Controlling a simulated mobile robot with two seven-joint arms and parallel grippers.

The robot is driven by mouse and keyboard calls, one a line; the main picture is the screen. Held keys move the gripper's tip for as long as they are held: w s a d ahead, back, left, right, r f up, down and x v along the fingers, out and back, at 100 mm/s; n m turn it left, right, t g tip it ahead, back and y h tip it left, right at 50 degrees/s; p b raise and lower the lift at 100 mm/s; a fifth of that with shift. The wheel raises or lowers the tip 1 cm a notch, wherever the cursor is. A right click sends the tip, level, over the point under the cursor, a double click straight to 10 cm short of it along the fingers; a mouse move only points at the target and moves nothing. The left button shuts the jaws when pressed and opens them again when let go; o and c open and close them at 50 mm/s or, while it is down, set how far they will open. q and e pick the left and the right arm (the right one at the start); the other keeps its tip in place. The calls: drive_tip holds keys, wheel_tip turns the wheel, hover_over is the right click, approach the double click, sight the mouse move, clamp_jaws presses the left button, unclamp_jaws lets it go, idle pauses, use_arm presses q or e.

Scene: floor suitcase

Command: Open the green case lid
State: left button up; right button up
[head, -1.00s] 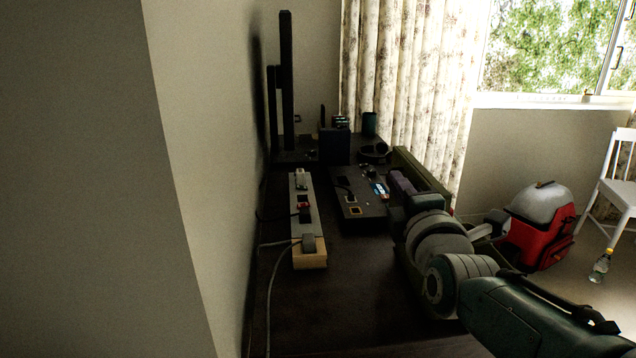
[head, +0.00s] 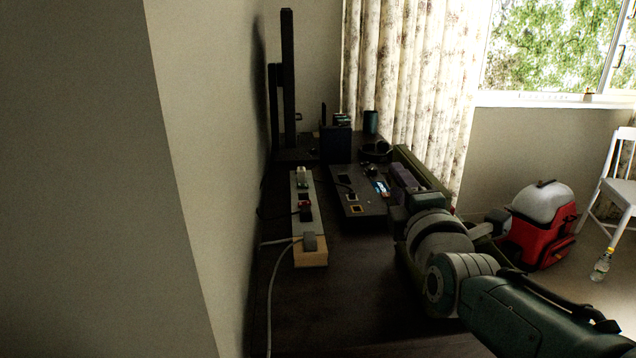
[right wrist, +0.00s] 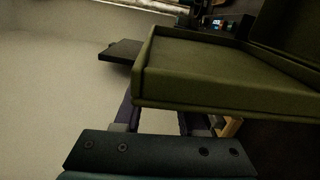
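The olive-green case (right wrist: 225,70) fills the upper middle of the right wrist view as a shallow, rimmed part, with a darker panel (right wrist: 290,25) of similar colour standing behind it. In the head view a thin olive edge (head: 424,169) of the case rises beyond my right arm, which hides much of the rest. My right gripper (head: 403,180) is beside that edge. In the right wrist view its two fingers (right wrist: 158,120) are apart, and their tips go out of sight behind the near rim. I cannot tell if they touch it. My left gripper is not in view.
A dark table (head: 340,290) holds a power strip (head: 305,215), a dark board with small items (head: 358,195) and a dark box (head: 336,145). A wall stands close on the left. A red and grey backpack (head: 541,230), a bottle (head: 601,265) and a white chair (head: 622,180) are on the right.

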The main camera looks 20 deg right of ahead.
drive_tip(key=shift+s+a+r, duration=0.1)
drive_tip(key=shift+s+a, duration=0.05)
drive_tip(key=shift+s, duration=0.15)
drive_tip(key=p+v, duration=0.3)
drive_tip(key=v, duration=0.6)
drive_tip(key=shift+s, duration=0.15)
